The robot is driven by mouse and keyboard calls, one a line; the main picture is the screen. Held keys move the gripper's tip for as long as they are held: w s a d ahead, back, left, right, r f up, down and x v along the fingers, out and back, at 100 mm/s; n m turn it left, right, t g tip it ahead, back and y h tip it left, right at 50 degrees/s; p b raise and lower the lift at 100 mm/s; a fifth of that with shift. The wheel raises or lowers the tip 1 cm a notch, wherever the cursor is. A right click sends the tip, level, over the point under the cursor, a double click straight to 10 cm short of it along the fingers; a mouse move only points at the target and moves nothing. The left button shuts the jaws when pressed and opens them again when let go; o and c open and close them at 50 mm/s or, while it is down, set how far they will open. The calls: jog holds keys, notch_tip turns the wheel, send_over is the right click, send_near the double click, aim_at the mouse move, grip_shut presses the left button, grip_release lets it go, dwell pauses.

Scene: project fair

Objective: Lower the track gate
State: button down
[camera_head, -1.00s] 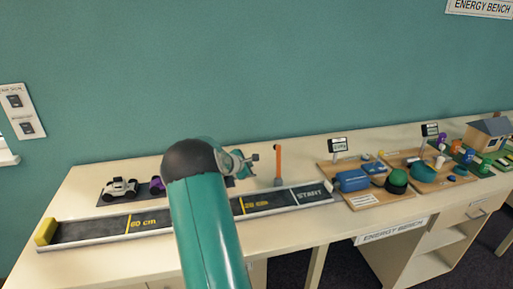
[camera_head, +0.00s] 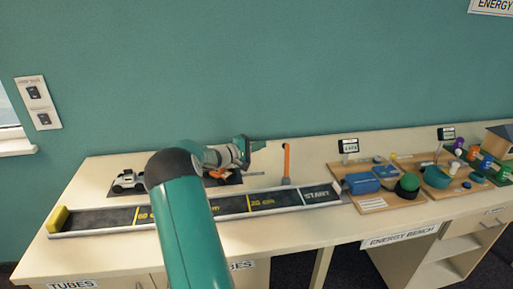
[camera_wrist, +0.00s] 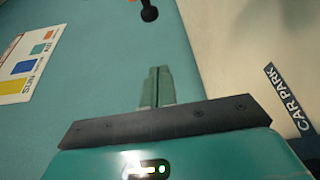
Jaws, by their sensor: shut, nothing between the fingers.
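The track gate (camera_head: 287,163) is an orange upright arm with a dark knob at its top, standing at the back edge of the track near START. The dark track (camera_head: 100,218) runs along the bench. My gripper (camera_head: 256,144) is just left of the gate's top, at about knob height, with a small gap in the picture. In the wrist view my gripper's teal fingers (camera_wrist: 157,84) are together and empty. A dark knob (camera_wrist: 149,13), apparently the gate's, shows beyond the fingertips at the top edge. I cannot tell the depth between them.
A white toy car (camera_head: 128,180) and an orange car (camera_head: 217,174) stand on the dark mat behind the track. A yellow block (camera_head: 59,219) closes the track's left end. Electrical boards with a blue box (camera_head: 361,183) stand right of START.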

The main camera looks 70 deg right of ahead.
aim_at(286, 159)
jog(key=s+d, duration=0.2)
jog(key=s, duration=0.4)
jog(key=shift+s, duration=0.2)
jog(key=shift+d+r, duration=0.1)
jog(key=shift+r, duration=0.05)
jog(key=shift+a, duration=0.2)
dwell(0.4)
